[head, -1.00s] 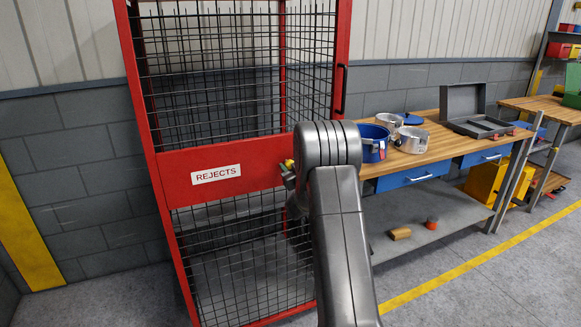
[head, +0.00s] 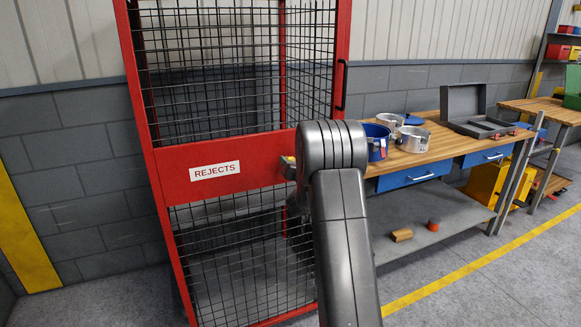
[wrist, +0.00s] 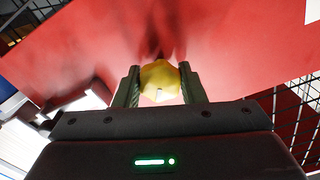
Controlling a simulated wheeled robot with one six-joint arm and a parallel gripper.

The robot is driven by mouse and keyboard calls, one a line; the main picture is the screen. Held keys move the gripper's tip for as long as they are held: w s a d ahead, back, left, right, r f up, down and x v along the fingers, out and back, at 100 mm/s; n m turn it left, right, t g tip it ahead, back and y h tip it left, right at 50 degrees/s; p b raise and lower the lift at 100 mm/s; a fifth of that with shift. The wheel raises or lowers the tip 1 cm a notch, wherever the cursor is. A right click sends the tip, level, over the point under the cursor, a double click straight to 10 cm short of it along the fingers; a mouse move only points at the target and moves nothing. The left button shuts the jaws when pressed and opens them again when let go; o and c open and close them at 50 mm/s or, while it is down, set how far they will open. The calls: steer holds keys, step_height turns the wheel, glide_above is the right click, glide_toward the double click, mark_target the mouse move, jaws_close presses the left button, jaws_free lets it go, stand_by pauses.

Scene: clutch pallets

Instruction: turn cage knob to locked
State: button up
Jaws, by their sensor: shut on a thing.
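The red reject cage (head: 160,165) with black mesh stands at the left of the head view, its door band carrying a "REJECTS" label (head: 214,171). The yellow knob (wrist: 160,82) sits on the red band in the wrist view. My gripper (wrist: 160,88) is shut on the knob, one finger on each side of it. In the head view my grey arm hides most of the gripper and knob at the band's right end. I cannot tell from these views which way the knob points relative to any locked mark.
A wooden workbench (head: 440,146) with silver and blue pots and an open grey case (head: 470,112) stands right of the cage. Its lower shelf holds a wooden block (head: 401,235) and a small orange-red item (head: 433,225). A black handle (head: 342,84) is on the cage's right post.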

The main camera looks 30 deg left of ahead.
steer(key=m, duration=0.5)
steer(key=shift+m, duration=0.3)
steer(key=m+p, duration=0.1)
steer(key=m, duration=0.4)
steer(key=shift+m, duration=0.3)
steer(key=o, duration=1)
steer(key=b+v, duration=0.1)
steer(key=v, duration=1.2)
steer(key=shift+s+d+b, duration=0.2)
steer(key=shift+d+b, duration=0.2)
steer(key=shift+a, duration=0.1)
steer(key=p+x, duration=0.2)
steer(key=x, duration=1.1)
steer(key=shift+w+a, duration=0.25)
steer(key=shift+a, duration=0.05)
